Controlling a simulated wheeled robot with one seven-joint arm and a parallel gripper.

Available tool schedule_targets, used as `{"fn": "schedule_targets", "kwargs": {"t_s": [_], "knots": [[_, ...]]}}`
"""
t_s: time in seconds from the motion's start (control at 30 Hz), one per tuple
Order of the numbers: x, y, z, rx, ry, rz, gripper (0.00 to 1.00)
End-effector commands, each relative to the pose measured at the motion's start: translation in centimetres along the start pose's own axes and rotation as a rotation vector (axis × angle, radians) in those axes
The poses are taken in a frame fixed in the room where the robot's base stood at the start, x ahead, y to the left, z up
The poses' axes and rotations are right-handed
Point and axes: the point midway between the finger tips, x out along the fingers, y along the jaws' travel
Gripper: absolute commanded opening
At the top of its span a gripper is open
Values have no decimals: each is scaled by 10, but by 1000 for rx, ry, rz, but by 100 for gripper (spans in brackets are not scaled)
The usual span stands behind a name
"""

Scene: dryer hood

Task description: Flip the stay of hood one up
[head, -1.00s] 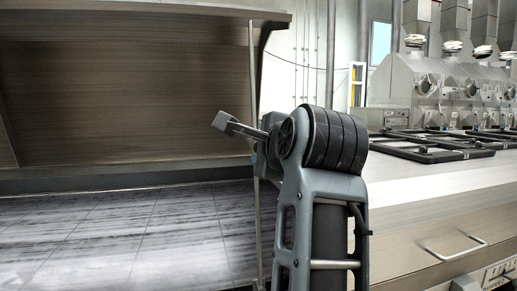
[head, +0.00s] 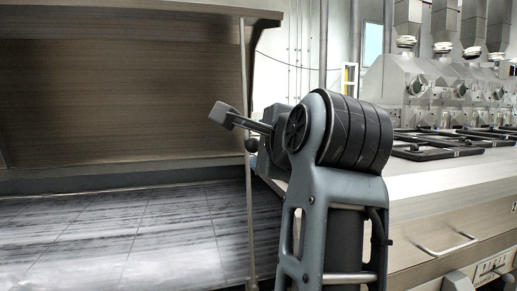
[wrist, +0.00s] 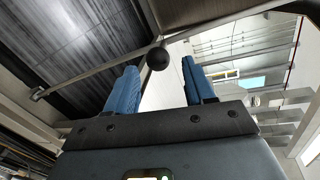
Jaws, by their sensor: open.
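The raised hood (head: 120,85) is a brown panel at the left of the head view. Its stay (head: 247,205) is a thin upright rod at the hood's right end, with a round black knob (head: 251,145) on it. In the wrist view the stay (wrist: 90,77) runs diagonally, and the knob (wrist: 157,57) shows in the gap between the fingertips of my gripper (wrist: 156,76). My gripper's blue fingers are open, one on each side of the knob in that picture; no contact is visible.
A grey tiled surface (head: 120,235) lies under the hood. To the right is a pale counter (head: 440,190) with a drawer handle (head: 447,246), black frames (head: 437,153) and several metal units (head: 425,90) behind. My arm hides part of the counter's left end.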

Motion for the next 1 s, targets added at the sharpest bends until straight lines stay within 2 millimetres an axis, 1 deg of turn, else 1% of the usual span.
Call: {"fn": "schedule_targets", "kwargs": {"t_s": [0.03, 0.1, 0.2, 0.3, 0.4, 0.63, 0.73, 0.77, 0.87, 0.97, 1.0], "knots": [[-9, 1, 0, 0, -1, -3, 53], [-20, 1, 0, 0, -1, -2, 53], [-32, 0, 0, 0, 0, -2, 53], [-40, 0, -1, 1, 1, -1, 53], [-43, 0, -1, 1, 2, -1, 53], [-43, 0, -1, 0, 2, 0, 53], [-42, 4, -4, -13, 7, 0, 53], [-41, 7, -6, -24, 11, 0, 53], [-38, 26, -20, -93, 37, -3, 53], [-36, 54, -40, -206, 71, -7, 53], [-36, 68, -49, -258, 85, -9, 53]]}}
